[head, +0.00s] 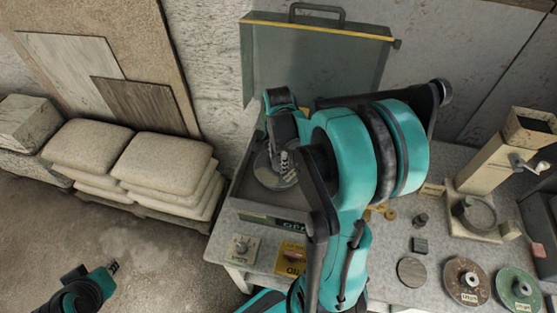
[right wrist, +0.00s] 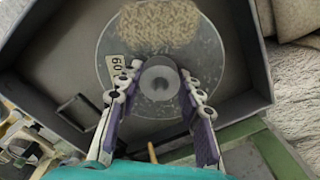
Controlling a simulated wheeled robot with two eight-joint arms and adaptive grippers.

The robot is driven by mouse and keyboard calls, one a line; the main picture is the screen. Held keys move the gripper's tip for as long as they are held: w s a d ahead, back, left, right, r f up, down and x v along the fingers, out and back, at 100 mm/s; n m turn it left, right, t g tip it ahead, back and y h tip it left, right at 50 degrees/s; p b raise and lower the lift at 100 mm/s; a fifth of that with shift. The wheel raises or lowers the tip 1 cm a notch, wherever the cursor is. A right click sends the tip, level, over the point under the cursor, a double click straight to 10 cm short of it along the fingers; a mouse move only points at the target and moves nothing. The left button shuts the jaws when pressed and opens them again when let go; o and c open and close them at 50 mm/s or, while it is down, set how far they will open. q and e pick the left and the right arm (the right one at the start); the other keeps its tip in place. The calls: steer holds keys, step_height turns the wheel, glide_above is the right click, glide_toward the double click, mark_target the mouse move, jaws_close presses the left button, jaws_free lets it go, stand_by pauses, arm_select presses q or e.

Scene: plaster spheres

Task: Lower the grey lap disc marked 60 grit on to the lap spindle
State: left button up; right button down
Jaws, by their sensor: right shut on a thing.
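The grey lap disc (right wrist: 206,52) with a label reading 60 lies flat within the walls of a dark square basin (right wrist: 258,60) in the right wrist view. My right gripper (right wrist: 160,84) is shut on the round hub at the disc's centre, one finger on each side. In the head view the disc (head: 266,174) shows partly behind my right arm, inside the basin (head: 240,190). The lap spindle is hidden under the disc, so I cannot tell whether the disc touches it. My left gripper (head: 113,266) is over the floor at lower left, away from the bench; its jaw opening is too small to judge.
A control box with a knob (head: 241,247) and a yellow box (head: 291,258) stand before the basin. Other discs, one grey-brown (head: 466,282) and one green (head: 519,288), lie on the bench at right. A press-like stand (head: 505,160) is behind them. Stacked sacks (head: 160,165) are at left.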

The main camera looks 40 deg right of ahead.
steer(key=shift+f+b, duration=1)
steer(key=shift+f, duration=0.3)
steer(key=c, duration=0.9)
jaws_free()
steer(key=shift+r, duration=0.1)
steer(key=shift+r+p, duration=1.55)
steer(key=shift+r, duration=0.45)
